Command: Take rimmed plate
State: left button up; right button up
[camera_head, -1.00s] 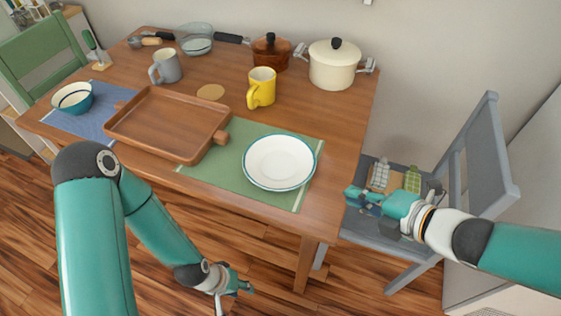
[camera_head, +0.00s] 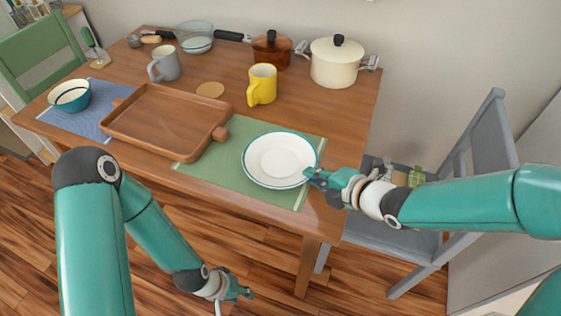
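The rimmed plate (camera_head: 279,160) is white with a teal rim and lies on the green placemat (camera_head: 222,173) near the table's front edge. My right gripper (camera_head: 312,178) reaches in from the right and is at the plate's right rim. Its fingers are small and partly overlap the rim, so I cannot tell whether they are closed on it. My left gripper (camera_head: 246,293) hangs low in front of the table over the floor, away from the plate. Its fingers look apart, with nothing between them.
A wooden tray (camera_head: 165,148) lies left of the plate. A yellow mug (camera_head: 262,85) stands behind it. A cream pot (camera_head: 336,68) and a brown pot (camera_head: 271,50) stand at the back. A grey chair (camera_head: 470,150) is at the right, near my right arm.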

jog(key=shift+x, duration=0.9)
jog(key=shift+c, duration=0.2)
grip_shut()
jog(key=shift+r, duration=0.1)
jog(key=shift+r, duration=0.5)
notch_tip(320, 180, up, 19)
jog(key=p, duration=1.1)
